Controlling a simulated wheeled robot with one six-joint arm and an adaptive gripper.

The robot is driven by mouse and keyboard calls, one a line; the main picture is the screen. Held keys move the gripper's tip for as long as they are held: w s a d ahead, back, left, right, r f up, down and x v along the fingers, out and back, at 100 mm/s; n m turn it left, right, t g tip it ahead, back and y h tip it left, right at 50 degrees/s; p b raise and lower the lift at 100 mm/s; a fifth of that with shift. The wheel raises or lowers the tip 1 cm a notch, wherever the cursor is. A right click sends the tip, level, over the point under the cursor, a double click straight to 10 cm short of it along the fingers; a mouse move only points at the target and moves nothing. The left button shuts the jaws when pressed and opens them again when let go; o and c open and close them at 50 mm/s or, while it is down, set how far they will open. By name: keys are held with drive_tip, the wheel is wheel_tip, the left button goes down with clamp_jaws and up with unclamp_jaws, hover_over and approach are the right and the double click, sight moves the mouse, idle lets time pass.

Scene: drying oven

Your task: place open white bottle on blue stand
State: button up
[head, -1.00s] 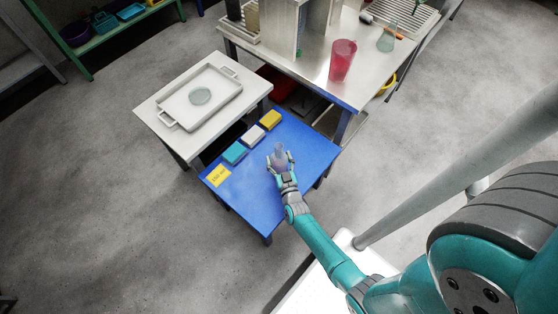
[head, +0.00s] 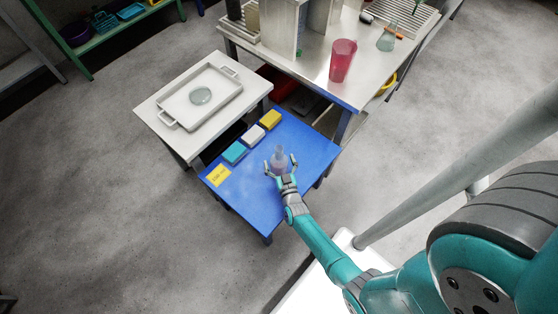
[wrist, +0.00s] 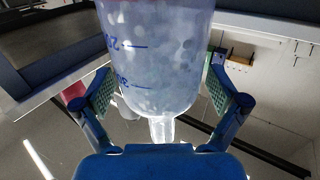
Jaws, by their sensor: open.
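A translucent whitish bottle (head: 279,157) with a narrow tapered top stands upright on the blue stand (head: 252,200), right of its middle. In the wrist view the bottle (wrist: 158,50) appears upside down, large and close, with blue graduation marks; part of it lies outside the picture. My gripper (head: 281,165) is open around the bottle at the stand's surface. In the wrist view its two finger pads (wrist: 160,80) lie on either side of the bottle, with narrow gaps showing.
A white table with a tray (head: 178,109) adjoins. A red cup (head: 342,61) stands on the bench behind.

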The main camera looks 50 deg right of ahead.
drive_tip(key=shift+r, duration=0.1)
drive_tip(key=s+a+r+n+t+y, duration=0.1)
drive_tip(key=s+a+r+y, duration=0.15)
drive_tip(key=s+a, duration=0.5)
drive_tip(key=s+a+r+n+y, duration=0.1)
drive_tip(key=s+a+r, duration=0.3)
drive_tip(key=s, duration=0.6)
drive_tip(key=s+a+r+n+y, duration=0.1)
drive_tip(key=s+a+r+y, duration=0.1)
drive_tip(key=s+r, duration=0.3)
drive_tip(key=s+a+r+n+g+y, duration=0.1)
drive_tip(key=s+a+r, duration=0.3)
drive_tip(key=r, duration=0.8)
drive_tip(key=s+a+r+n+y, duration=0.2)
drive_tip(key=s+r, duration=0.3)
drive_tip(key=r, duration=0.4)
drive_tip(key=shift+s+a+y, duration=0.4)
drive_tip(key=shift+a+y, duration=0.15)
drive_tip(key=shift+a, duration=0.1)
